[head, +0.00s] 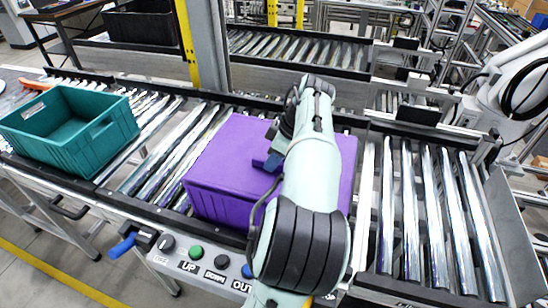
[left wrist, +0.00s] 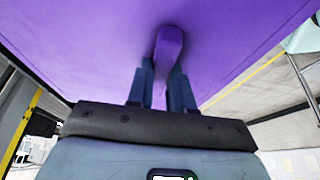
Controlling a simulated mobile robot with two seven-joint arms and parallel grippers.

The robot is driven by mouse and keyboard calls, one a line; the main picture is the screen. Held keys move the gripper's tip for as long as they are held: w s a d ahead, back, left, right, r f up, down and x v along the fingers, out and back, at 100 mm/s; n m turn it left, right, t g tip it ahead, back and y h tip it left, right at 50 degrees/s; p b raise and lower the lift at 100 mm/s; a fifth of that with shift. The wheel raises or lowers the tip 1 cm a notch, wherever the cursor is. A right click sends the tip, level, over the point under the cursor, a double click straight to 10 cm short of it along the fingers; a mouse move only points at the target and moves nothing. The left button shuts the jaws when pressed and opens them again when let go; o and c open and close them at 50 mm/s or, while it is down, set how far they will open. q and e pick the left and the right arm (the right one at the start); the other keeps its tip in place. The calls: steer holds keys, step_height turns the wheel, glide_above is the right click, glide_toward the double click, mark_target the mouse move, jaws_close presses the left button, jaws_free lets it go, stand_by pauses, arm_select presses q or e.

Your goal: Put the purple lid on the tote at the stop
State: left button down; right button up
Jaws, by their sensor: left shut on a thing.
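The purple lid (head: 226,148) lies level over a purple tote (head: 215,205) on the roller conveyor, its edges roughly in line with the tote's walls. I cannot tell whether a small gap is left between them. My left gripper (head: 272,160) is shut on the lid's raised handle, and my arm hides the lid's middle and part of its right side. My right gripper is not in view.
An open, empty teal tote (head: 70,130) stands on the rollers to the left. A button panel (head: 200,262) runs along the conveyor's front edge. Bare rollers (head: 430,210) lie to the right, and another conveyor (head: 300,48) runs behind, with a grey and yellow post (head: 205,45) between.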

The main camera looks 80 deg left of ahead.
arm_select(q)
steer(key=shift+f, duration=0.3)
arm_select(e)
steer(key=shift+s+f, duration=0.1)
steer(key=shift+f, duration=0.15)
arm_select(q)
steer(key=c, duration=0.9)
jaws_free()
steer(key=p+v, duration=0.3)
steer(key=v, duration=1)
steer(key=shift+w+d+r, duration=0.1)
steer(key=shift+r, duration=0.1)
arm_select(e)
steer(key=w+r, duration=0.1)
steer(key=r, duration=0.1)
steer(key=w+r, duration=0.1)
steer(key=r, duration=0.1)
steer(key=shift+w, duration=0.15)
